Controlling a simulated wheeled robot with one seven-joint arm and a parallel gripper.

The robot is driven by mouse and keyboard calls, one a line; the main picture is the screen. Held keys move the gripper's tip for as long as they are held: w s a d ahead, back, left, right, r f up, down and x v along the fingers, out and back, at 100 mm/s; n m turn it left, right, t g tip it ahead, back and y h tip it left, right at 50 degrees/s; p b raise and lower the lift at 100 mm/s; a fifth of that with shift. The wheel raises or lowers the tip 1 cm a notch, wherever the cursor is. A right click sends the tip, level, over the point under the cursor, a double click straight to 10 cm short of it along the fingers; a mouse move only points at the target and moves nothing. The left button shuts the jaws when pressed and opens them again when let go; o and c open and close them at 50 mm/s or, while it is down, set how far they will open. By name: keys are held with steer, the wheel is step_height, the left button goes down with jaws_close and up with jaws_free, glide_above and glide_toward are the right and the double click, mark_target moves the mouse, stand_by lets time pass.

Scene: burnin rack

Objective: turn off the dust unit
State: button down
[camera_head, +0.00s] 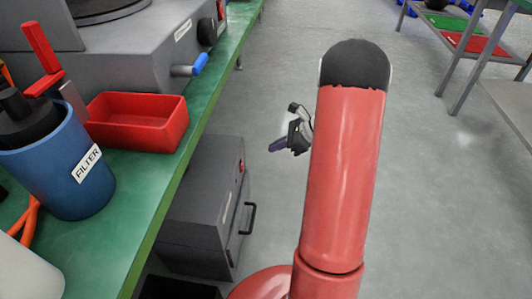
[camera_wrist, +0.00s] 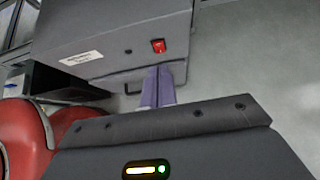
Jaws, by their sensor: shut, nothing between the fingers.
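The dust unit is probably the dark grey box (camera_head: 200,217) on the floor beside the green bench; its label is too small to read. It has a red switch (camera_head: 242,166) and a black handle on its front. In the wrist view the box (camera_wrist: 120,28) fills the top, with the red switch (camera_wrist: 158,46) just beyond my fingertips. I cannot tell the switch's position. My gripper (camera_head: 272,148) is shut and empty, to the right of the box's front. In the wrist view its purple fingers (camera_wrist: 158,70) point toward the switch, seemingly apart from it.
The green bench (camera_head: 222,75) runs along the left, partly over the box. On it stand a red tray (camera_head: 137,120), a blue filter canister (camera_head: 62,165) and a grey machine (camera_head: 140,45). A shelf rack (camera_head: 452,75) stands at the upper right. The grey floor between is clear.

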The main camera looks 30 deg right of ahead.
steer(key=shift+s+d+r, duration=0.2)
steer(key=shift+d+r, duration=0.1)
steer(key=shift+r, duration=0.15)
steer(key=shift+s+d+r, duration=0.15)
steer(key=shift+d+r, duration=0.15)
steer(key=shift+r, duration=0.15)
steer(key=s+a+r+n+g+h, duration=0.3)
steer(key=s+a+r+n+h, duration=0.1)
steer(key=s+a+r+n, duration=0.75)
steer(key=s+a+r+n+t+h, duration=0.1)
steer(key=s+a+r+n+h, duration=0.1)
steer(key=s+n, duration=0.4)
steer(key=s+a+r+n+t+h, duration=0.2)
steer(key=s+a+r+n, duration=0.1)
steer(key=n, duration=0.4)
steer(key=s+a, duration=0.1)
steer(key=s, duration=0.1)
steer(key=shift+s+r+h, duration=0.15)
steer(key=shift+s+h, duration=0.2)
steer(key=shift+h, duration=0.05)
